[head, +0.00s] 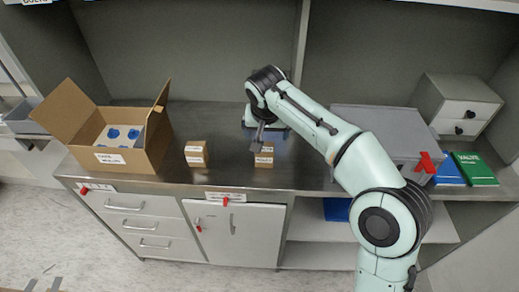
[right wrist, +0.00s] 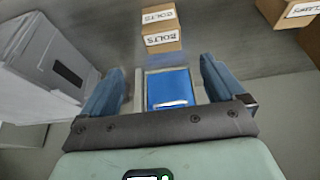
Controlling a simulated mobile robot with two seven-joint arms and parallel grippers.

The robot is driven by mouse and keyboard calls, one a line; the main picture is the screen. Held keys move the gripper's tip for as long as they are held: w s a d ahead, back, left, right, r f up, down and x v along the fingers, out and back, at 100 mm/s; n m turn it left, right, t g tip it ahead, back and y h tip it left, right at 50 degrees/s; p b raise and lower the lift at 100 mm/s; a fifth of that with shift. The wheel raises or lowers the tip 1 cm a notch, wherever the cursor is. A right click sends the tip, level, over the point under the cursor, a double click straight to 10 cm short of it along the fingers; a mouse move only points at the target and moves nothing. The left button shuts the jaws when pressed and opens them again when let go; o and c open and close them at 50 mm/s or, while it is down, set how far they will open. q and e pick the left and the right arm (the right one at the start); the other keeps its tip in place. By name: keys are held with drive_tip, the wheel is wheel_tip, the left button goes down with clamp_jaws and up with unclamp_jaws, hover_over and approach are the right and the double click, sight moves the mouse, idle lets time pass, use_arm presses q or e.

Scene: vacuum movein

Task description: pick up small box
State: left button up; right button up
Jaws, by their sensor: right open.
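A small brown box (head: 263,158) with a white label stands on the counter near its front edge. In the right wrist view a small box labelled BOLTS (right wrist: 161,30) lies beyond my fingertips. My right gripper (head: 265,128) is open, just behind the small box and apart from it. In the right wrist view its blue fingers (right wrist: 160,85) stand on either side of a flat blue item (right wrist: 170,88) with a white label. I cannot tell whether they touch it. A second small box (head: 196,154) stands to the left. My left gripper is not in view.
An open carton (head: 135,160) with blue-topped things stands at the left. A grey case (head: 385,135), a drawer unit (head: 462,105) and a green book (head: 475,168) are at the right. Drawers and doors are below the counter. A shelf is above.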

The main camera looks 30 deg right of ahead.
sight(265, 147)
drive_tip(key=x, duration=0.6)
drive_tip(key=shift+s+f+b, duration=0.1)
drive_tip(key=shift+s+b, duration=0.2)
drive_tip(key=shift+b, duration=0.1)
drive_tip(key=shift+w+a+x, duration=0.15)
drive_tip(key=shift+x, duration=1.3)
drive_tip(key=shift+w+a+x, duration=0.1)
drive_tip(key=shift+a+x, duration=0.1)
drive_tip(key=shift+x, duration=1.2)
drive_tip(key=c, duration=1.2)
